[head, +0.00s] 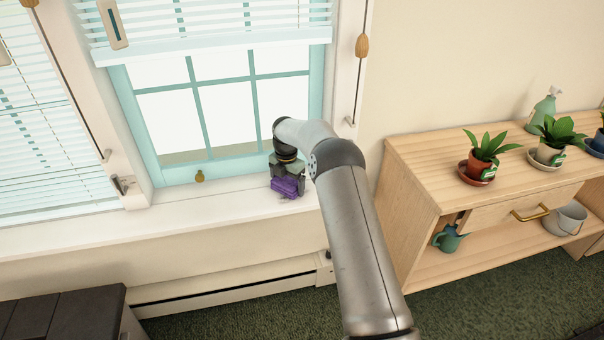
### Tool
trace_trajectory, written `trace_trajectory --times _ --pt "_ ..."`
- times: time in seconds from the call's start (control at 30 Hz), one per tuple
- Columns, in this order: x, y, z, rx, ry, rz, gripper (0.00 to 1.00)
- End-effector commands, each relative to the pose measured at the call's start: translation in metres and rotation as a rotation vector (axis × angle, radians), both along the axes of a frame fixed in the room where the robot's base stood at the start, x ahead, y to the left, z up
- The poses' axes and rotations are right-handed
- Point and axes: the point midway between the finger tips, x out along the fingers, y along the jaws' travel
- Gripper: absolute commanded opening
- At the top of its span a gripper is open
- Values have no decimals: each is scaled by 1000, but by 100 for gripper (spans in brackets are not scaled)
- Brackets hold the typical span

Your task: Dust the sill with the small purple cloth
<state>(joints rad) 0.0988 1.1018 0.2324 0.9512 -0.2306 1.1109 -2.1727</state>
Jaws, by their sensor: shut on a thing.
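The small purple cloth (285,187) is bunched under my gripper (287,180) at the right part of the white window sill (225,202). My gripper points down and is shut on the cloth. The cloth appears to touch the sill near its front edge, though the exact contact is hard to see. The fingertips are mostly hidden by the cloth and the gripper body. The sill's bare stretch runs to the left of the cloth.
A teal-framed window (200,110) with a small brass latch (199,176) stands behind the sill. A blind cord with a wooden pull (361,46) hangs at right. A wooden cabinet (410,180) with potted plants (485,150) stands right. A baseboard heater (225,290) runs below.

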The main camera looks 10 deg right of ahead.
Motion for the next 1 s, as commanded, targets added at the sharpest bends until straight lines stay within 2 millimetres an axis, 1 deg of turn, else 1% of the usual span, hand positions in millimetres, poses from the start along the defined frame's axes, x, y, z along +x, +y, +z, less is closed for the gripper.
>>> trace_trajectory --times 0.13,0.23,0.43,0.53,0.6,0.67,0.77,0.8,0.83,0.9,0.93,1.0 --pt "-13 2 -6 0 4 2 62" --pt "-21 3 -2 -1 2 4 62" --pt "-40 6 -6 0 4 9 62" --pt "-49 7 0 0 4 10 62" --pt "-55 8 -4 -1 4 12 62" --pt "-60 9 -1 -1 2 13 62" --pt "-70 10 -5 -1 4 17 62" --pt "-69 11 1 -1 2 17 62" --pt "-68 11 3 -1 3 17 62" --pt "-67 12 24 -1 -2 18 62" --pt "-68 12 29 -1 -1 19 62" --pt "-68 13 33 0 1 20 62"
